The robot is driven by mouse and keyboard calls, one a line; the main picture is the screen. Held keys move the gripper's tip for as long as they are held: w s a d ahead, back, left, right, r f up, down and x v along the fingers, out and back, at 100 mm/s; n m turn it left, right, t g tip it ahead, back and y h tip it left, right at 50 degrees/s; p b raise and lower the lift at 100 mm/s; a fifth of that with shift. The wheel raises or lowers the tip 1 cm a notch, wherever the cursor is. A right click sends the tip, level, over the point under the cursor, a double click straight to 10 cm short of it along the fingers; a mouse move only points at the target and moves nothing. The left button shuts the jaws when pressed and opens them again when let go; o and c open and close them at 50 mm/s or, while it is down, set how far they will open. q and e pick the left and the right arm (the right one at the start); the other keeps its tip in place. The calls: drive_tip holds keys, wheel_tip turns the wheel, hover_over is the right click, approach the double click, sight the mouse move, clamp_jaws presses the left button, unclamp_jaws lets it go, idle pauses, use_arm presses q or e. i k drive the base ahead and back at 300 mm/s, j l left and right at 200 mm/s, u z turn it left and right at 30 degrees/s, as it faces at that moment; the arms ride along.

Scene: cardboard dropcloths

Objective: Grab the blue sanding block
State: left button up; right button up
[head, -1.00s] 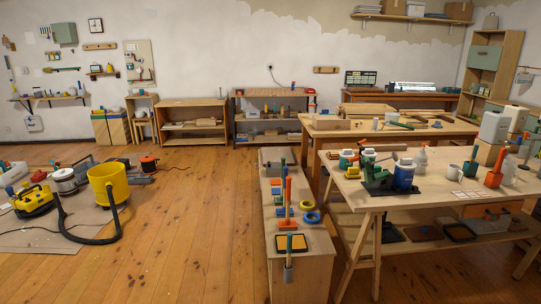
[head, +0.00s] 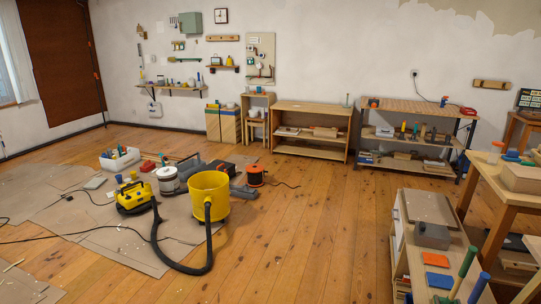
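A flat blue block (head: 440,281) lies on top of the low wooden cabinet at the lower right, beside an orange block (head: 436,260). It looks like a sanding block, but it is too small to be sure. Neither of my grippers is in view.
The low cabinet (head: 398,240) also holds a grey box (head: 431,236) and upright green and blue handles. A yellow bucket (head: 209,190) with a black hose stands on cardboard (head: 112,250) at the left. Wood floor between bucket and cabinet is clear. A table (head: 484,170) stands at right.

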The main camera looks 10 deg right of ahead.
sight(512, 157)
drive_tip(key=i+l+z, duration=0.1)
drive_tip(key=i+z, duration=0.15)
drive_tip(key=i, duration=0.3)
drive_tip(key=i+z, duration=0.25)
drive_tip(key=i, duration=0.3)
drive_tip(key=i+j+z, duration=0.1)
drive_tip(key=i+z, duration=0.15)
drive_tip(key=i, duration=0.3)
drive_tip(key=i+j+z, duration=0.25)
drive_tip(key=i, duration=1.25)
drive_tip(key=i+z, duration=0.1)
drive_tip(key=i, duration=1.75)
drive_tip(key=i+j+z, duration=0.1)
drive_tip(key=i, duration=0.8)
drive_tip(key=i+j, duration=0.2)
drive_tip(key=i, duration=0.75)
drive_tip(key=i+l+z, duration=0.2)
drive_tip(key=i+z, duration=0.15)
drive_tip(key=z, duration=0.15)
drive_tip(key=i+z, duration=0.75)
drive_tip(key=z, duration=0.2)
drive_tip(key=i+j+z, duration=0.3)
drive_tip(key=z, duration=0.2)
